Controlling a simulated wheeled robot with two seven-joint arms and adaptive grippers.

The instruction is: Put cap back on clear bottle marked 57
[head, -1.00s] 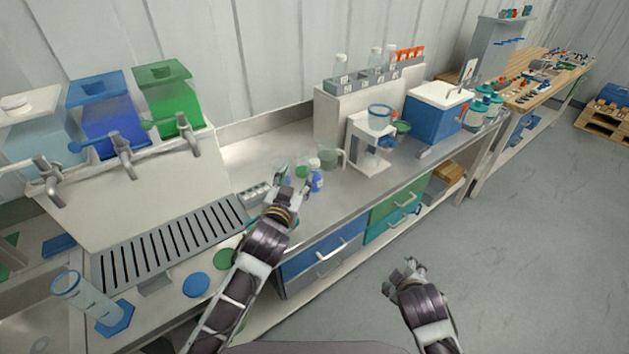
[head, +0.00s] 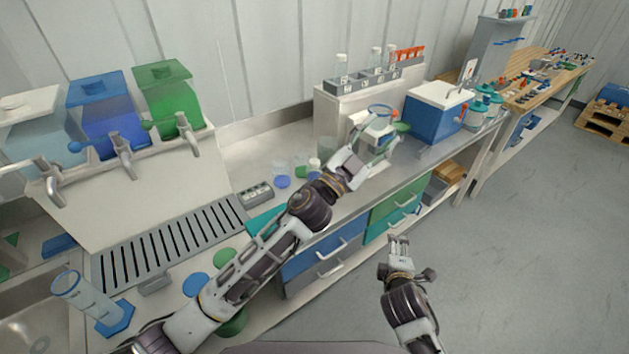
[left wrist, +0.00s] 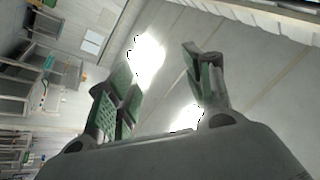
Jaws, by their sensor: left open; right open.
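Clear bottles stand in the grey rack on the raised shelf, the left one (head: 341,66) apart from another (head: 376,57); I cannot read a 57 on any. A small white-capped bottle (head: 314,164) on the bench is partly hidden behind my left arm. I cannot pick out a loose cap. My left gripper (head: 362,133) is open and empty, raised in front of the white stand. Its fingers show apart in the left wrist view (left wrist: 160,78), against wall and ceiling lights. My right gripper (head: 402,242) is open and empty, over the floor in front of the bench.
The white stand with a blue funnel ring (head: 380,110) is partly hidden by my left gripper. Small beakers (head: 282,173) and a grey block (head: 257,192) sit left of my left wrist. A blue cooler (head: 433,117) stands to the right. The steel bench behind the beakers is clear.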

